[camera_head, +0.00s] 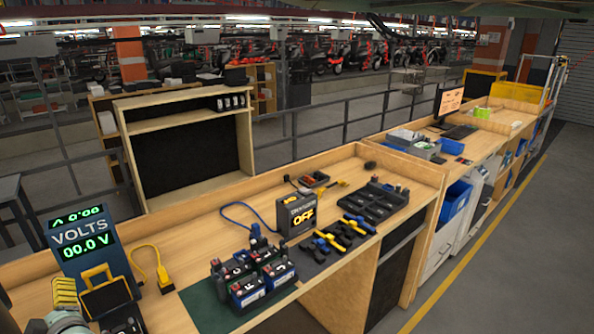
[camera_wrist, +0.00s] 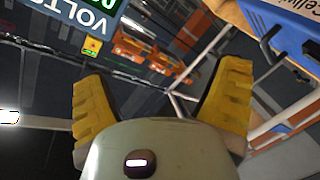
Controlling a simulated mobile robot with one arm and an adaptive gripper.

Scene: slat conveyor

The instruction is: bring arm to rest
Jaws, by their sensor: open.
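My gripper (camera_wrist: 163,78) shows in the wrist view with its two yellow ridged fingers spread wide and nothing between them. In the head view a yellow ridged part of my gripper (camera_head: 65,292) shows at the lower left, in front of the volts display (camera_head: 84,245). The volts display also shows at the top left of the wrist view (camera_wrist: 68,14). A blue box (camera_wrist: 290,30) with printed lettering is at the top right of the wrist view, apart from the fingers. Most of my arm is out of view.
The wooden workbench (camera_head: 190,240) carries several batteries (camera_head: 248,275), yellow-and-black clamps (camera_head: 345,232), a black tray (camera_head: 375,202) and a box reading OFF (camera_head: 297,215). A yellow connector (camera_head: 163,278) lies near the display. Free floor (camera_head: 500,250) lies to the right.

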